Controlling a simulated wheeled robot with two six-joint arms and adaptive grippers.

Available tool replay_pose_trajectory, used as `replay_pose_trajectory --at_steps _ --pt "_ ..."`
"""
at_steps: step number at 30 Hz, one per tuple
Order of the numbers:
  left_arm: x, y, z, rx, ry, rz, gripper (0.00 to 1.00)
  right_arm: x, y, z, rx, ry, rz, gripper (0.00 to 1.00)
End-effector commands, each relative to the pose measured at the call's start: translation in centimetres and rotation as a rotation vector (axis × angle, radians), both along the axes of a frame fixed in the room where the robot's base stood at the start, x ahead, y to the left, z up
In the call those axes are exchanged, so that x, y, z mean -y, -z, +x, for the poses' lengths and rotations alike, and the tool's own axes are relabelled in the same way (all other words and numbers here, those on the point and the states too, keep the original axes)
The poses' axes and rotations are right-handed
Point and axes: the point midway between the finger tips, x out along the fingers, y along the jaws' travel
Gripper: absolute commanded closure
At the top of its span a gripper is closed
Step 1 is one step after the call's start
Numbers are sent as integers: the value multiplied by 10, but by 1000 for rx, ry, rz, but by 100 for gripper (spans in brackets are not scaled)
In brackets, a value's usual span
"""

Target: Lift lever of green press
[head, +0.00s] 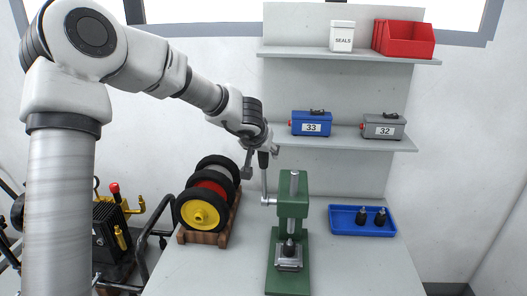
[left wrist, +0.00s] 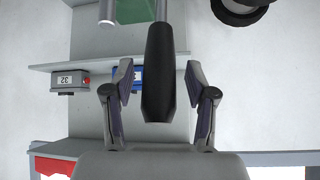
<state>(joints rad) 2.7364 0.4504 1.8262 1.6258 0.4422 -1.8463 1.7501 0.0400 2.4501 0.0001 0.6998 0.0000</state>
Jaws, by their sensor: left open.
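The green press (head: 293,212) stands on the table in the middle of the head view. Its lever (head: 263,180) is at the press's left side and points up, with a black handle at its top end. My left gripper (head: 258,158) is at the handle, coming from above left. In the left wrist view the black handle (left wrist: 159,75) lies between the two open fingers of the left gripper (left wrist: 160,105), with a gap on each side. A piece of the green press (left wrist: 135,10) shows at the top of that view. My right gripper is in no view.
Wheels on a wooden rack (head: 205,237) stand left of the press. A blue tray (head: 345,227) with dark parts lies to its right. Behind, shelves (head: 345,134) hold a blue box (head: 311,123), a grey box (head: 383,126), a seals container (head: 342,37) and a red bin (head: 408,40).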

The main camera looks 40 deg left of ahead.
Motion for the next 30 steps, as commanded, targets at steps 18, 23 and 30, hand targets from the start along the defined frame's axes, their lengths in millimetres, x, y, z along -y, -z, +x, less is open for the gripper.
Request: replay_pose_trajectory --at_steps 18,23,30 --pt "19 -50 -42 0 1 2 43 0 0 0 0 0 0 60" --pt "19 -50 -42 0 1 2 43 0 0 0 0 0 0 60" --pt "19 -37 -42 -14 -2 9 43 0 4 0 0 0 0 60"
